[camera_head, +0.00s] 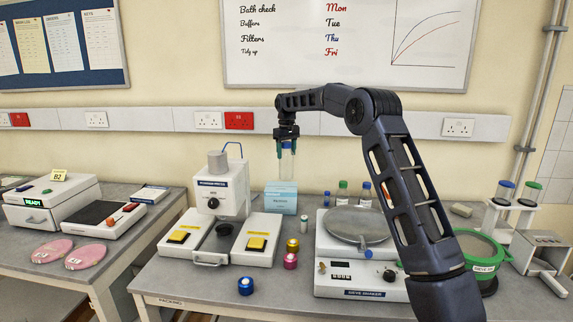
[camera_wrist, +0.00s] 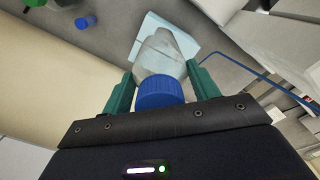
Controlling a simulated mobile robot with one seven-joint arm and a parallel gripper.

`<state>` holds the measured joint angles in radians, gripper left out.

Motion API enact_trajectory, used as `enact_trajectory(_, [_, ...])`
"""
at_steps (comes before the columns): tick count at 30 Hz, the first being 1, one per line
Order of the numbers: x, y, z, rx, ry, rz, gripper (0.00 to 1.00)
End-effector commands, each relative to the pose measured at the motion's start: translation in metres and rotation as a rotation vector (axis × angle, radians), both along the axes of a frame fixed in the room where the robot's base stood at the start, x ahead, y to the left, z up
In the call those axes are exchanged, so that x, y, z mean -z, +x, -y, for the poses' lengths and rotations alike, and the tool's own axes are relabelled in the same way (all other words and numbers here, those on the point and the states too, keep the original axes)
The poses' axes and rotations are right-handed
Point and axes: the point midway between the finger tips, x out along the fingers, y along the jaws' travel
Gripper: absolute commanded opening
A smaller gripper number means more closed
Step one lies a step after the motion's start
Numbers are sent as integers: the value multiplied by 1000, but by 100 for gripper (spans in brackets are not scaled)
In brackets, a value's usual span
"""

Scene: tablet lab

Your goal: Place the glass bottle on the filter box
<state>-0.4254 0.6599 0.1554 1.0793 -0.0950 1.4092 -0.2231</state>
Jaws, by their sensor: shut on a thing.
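The glass bottle (camera_wrist: 160,52) is clear with a blue cap (camera_wrist: 159,93). My gripper (camera_wrist: 160,84) is shut on it near the cap, with one green finger on each side. In the head view my gripper (camera_head: 287,150) holds the bottle (camera_head: 287,167) upright at the back of the bench. The light-blue filter box (camera_head: 281,198) stands below it against the wall. The bottle's base appears at or just above the box top; I cannot tell whether they touch. In the wrist view the box (camera_wrist: 184,41) shows behind the bottle.
A white press machine (camera_head: 225,185) stands left of the box. A sieve shaker (camera_head: 360,240) stands to the right, with several capped bottles (camera_head: 343,192) behind it. Small coloured cylinders (camera_head: 290,260) stand in front. A wall rail (camera_head: 330,123) runs behind my gripper.

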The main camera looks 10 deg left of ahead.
Motion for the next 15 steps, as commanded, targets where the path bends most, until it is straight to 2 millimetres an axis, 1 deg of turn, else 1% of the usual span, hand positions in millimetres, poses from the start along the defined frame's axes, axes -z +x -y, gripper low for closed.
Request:
enact_trajectory(2, [7, 0, 0, 0, -1, -1, 14])
enact_trajectory(8, [17, 0, 0, 0, 1, 1, 14])
enact_trajectory(15, [48, 0, 0, 0, -1, -1, 14])
